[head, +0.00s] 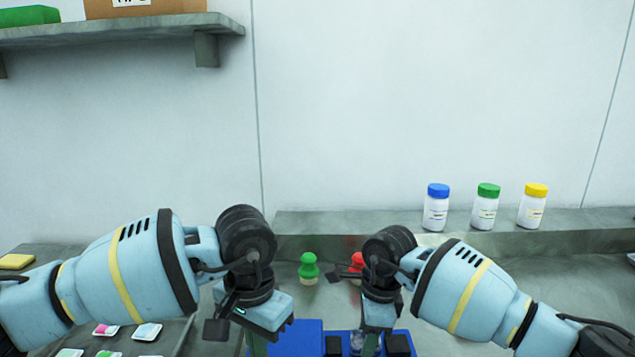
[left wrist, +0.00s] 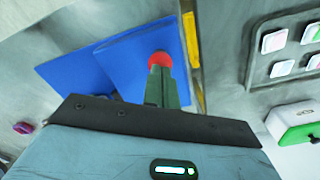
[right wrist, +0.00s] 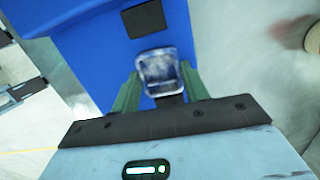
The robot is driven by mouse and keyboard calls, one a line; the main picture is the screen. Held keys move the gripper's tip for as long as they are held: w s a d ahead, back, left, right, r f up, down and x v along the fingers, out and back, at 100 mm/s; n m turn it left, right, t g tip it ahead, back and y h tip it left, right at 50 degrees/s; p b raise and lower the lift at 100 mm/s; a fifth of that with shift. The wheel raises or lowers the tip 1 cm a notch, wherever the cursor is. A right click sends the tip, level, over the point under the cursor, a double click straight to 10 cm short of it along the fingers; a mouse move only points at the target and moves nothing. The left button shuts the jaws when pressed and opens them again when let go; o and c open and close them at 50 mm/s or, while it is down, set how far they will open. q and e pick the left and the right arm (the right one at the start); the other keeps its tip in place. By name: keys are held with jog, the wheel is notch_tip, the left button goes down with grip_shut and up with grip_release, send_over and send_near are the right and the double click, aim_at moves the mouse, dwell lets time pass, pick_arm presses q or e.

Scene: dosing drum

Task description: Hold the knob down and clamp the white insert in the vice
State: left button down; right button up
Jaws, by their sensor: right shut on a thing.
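The red knob (left wrist: 159,59) shows in the left wrist view on the blue vice body (left wrist: 118,60). My left gripper (left wrist: 164,78) has its green fingers together, with their tips at the knob's edge; whether they press it down I cannot tell. The pale, glassy-looking insert (right wrist: 160,68) stands between two black vice jaws (right wrist: 143,18) in the right wrist view. My right gripper (right wrist: 160,85) has a finger on each side of it and is shut on it. In the head view the insert (head: 357,341) is partly hidden by my right gripper, and the knob is not visible.
A green-topped piece (head: 308,268) and a red-topped piece (head: 357,262) stand behind the vice. Three white bottles with blue (head: 437,208), green (head: 486,208) and yellow (head: 533,208) caps stand on the back ledge. A tray with small coloured pieces (head: 147,331) lies at left.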

pick_arm(q)
jog(key=shift+f, duration=0.15)
pick_arm(e)
jog(key=shift+f, duration=0.3)
jog(key=o, duration=1.5)
notch_tip(320, 180, up, 9)
jog(key=shift+r, duration=0.1)
dwell(0.4)
pick_arm(q)
jog(key=shift+r, duration=3.6)
